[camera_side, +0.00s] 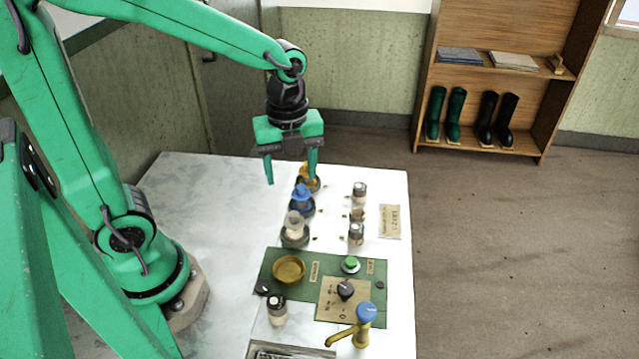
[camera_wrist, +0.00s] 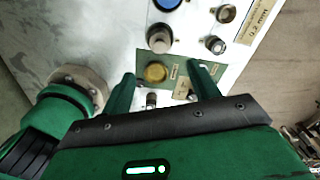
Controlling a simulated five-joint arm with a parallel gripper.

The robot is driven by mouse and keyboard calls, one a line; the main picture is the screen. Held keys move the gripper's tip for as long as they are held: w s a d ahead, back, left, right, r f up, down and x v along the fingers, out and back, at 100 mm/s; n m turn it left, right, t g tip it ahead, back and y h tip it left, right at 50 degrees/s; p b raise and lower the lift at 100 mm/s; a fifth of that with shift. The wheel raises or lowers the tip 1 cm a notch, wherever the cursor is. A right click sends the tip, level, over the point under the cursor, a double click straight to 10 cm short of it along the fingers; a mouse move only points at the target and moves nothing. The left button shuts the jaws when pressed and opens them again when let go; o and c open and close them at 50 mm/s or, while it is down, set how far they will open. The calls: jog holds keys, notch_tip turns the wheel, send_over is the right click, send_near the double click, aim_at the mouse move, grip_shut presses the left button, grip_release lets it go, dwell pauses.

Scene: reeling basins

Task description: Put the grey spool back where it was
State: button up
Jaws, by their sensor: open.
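A small spool-like cylinder with a dark grey top and pale body (camera_side: 277,309) stands upright at the near left edge of the green panel. Its dark top also shows in the wrist view (camera_wrist: 151,99). Two similar cylinders stand at the right of the table, a far one (camera_side: 359,189) and a nearer one (camera_side: 356,232). Between them is a shorter tan piece (camera_side: 357,214). A pale grey piece on a dark round base (camera_side: 295,226) ends the left row. I cannot tell for sure which is the grey spool. My gripper (camera_side: 290,180) is open and empty, above the table.
A blue piece (camera_side: 302,198) and a yellow one (camera_side: 309,179) stand in the left row, near my fingers. The green panel (camera_side: 377,297) carries a brass bowl (camera_side: 289,269), a green button (camera_side: 350,263) and a black knob (camera_side: 345,290). A blue-topped brass tap (camera_side: 366,313) stands in front.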

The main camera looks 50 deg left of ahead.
dwell(0.3)
jog(key=s+a+r+n+t, duration=0.1)
jog(key=s+r+n+t, duration=0.1)
jog(key=n, duration=0.9)
jog(key=s+a+r+n+t, duration=0.1)
jog(key=s+r+n+t, duration=0.2)
jog(key=r+n, duration=0.3)
jog(key=s+n, duration=0.1)
jog(key=n, duration=0.4)
jog(key=shift+s+r+t, duration=0.3)
dwell(0.5)
